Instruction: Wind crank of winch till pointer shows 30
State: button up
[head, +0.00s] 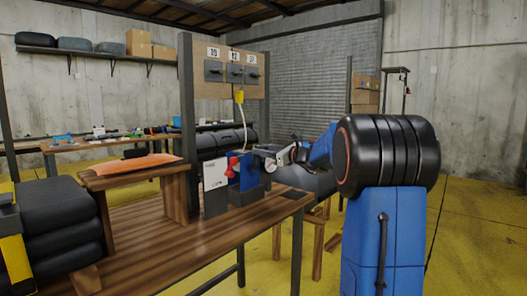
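A small device that appears to be the winch stands near the far right end of the wooden workbench (190,237). It has a white plate (214,174) on its left, a blue body (249,171) and a red part (230,173) between them. The pointer and its scale are too small to read. I cannot make out the crank clearly. My gripper (266,158) reaches in from the right, close to the upper right of the blue body. Whether it touches anything, and whether its fingers are open or shut, is too small to tell.
A dark post (188,110) rises left of the winch. A board (235,74) with numbered labels and black boxes hangs above, with a yellow piece (239,97) below.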

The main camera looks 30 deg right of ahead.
grip_shut()
jog(key=w+d+f+m, duration=0.1)
jog(key=d+f+m, duration=0.3)
jog(key=m, duration=0.6)
jog(key=w+d+f+m, duration=0.2)
jog(key=d+f+m, duration=0.2)
jog(key=f+m, duration=0.3)
jog(key=shift+m, duration=2)
jog(key=shift+s+f, duration=0.1)
